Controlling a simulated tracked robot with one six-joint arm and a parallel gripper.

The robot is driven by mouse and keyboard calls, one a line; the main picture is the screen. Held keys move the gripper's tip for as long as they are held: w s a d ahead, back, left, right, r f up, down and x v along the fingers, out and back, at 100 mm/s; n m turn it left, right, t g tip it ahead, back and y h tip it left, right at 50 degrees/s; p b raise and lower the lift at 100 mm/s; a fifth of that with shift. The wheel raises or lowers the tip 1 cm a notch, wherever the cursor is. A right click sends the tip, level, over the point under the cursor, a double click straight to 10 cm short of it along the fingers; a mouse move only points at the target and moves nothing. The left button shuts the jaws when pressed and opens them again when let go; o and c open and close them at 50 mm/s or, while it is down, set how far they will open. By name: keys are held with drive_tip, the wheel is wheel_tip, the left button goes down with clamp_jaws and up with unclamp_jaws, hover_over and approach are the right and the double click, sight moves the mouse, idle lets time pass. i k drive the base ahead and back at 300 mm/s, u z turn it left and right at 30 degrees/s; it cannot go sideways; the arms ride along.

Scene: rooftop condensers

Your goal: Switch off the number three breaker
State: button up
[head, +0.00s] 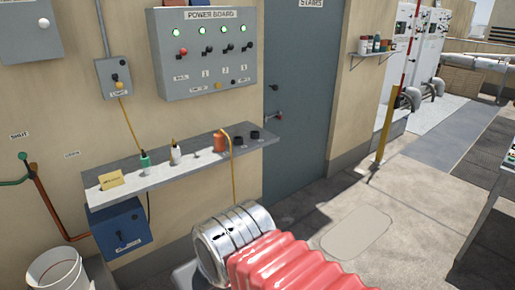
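The grey power board (166,60) hangs on the beige wall, left of the door. Its top row has several lit green lamps. Below them is a red-knobbed lever (183,51) at the left and a row of black-knobbed levers to its right. The rightmost black lever (244,47) appears to be the number three breaker, with a lit green lamp (247,25) above it; the small labels are hard to read. My arm, with a red ribbed sleeve and a metal cuff, shows at the bottom, below and apart from the board. My gripper's fingers are not in view.
A small switch box (115,78) is left of the board. The blue-grey door (300,100) stands right. A yellow post (388,125) stands beyond it. Floor ahead is clear.

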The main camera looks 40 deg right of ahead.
sight(250, 45)
drive_tip(key=k, duration=1.1)
drive_tip(key=z, duration=0.35)
drive_tip(key=i, duration=1.1)
drive_tip(key=z, duration=0.6)
drive_tip(key=i, duration=1)
drive_tip(key=z, duration=0.05)
